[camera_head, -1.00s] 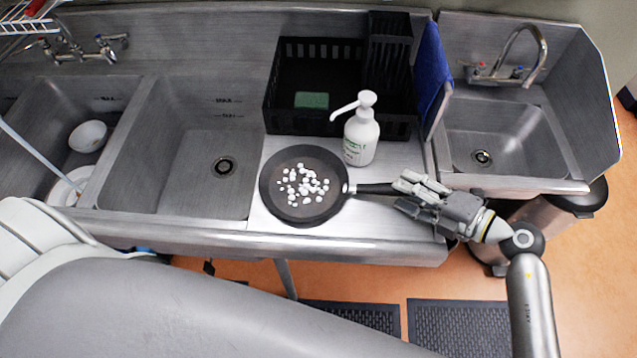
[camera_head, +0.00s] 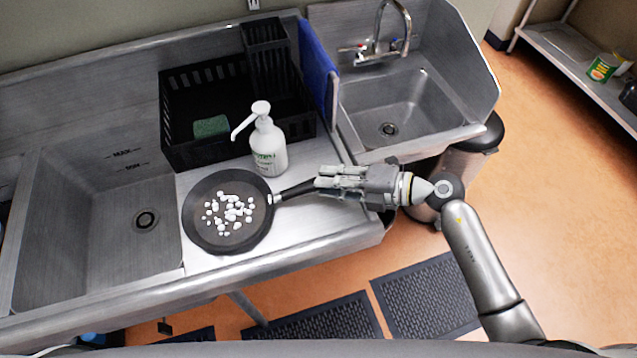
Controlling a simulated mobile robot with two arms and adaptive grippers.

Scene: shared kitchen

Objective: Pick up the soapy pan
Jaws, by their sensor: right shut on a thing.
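The soapy pan (camera_head: 206,237) is a dark round frying pan with white suds in its middle. It is over the steel counter between the sinks; I cannot tell whether it touches the counter. Its dark handle (camera_head: 296,189) points right. My right gripper (camera_head: 322,183) is shut on the end of the handle, and its fingers hide that end. My left gripper is not in view.
A white soap pump bottle (camera_head: 268,150) stands just behind the pan. A black rack (camera_head: 190,145) with a green sponge (camera_head: 210,126) is behind that. A deep sink (camera_head: 85,220) lies left, a smaller sink (camera_head: 395,110) right.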

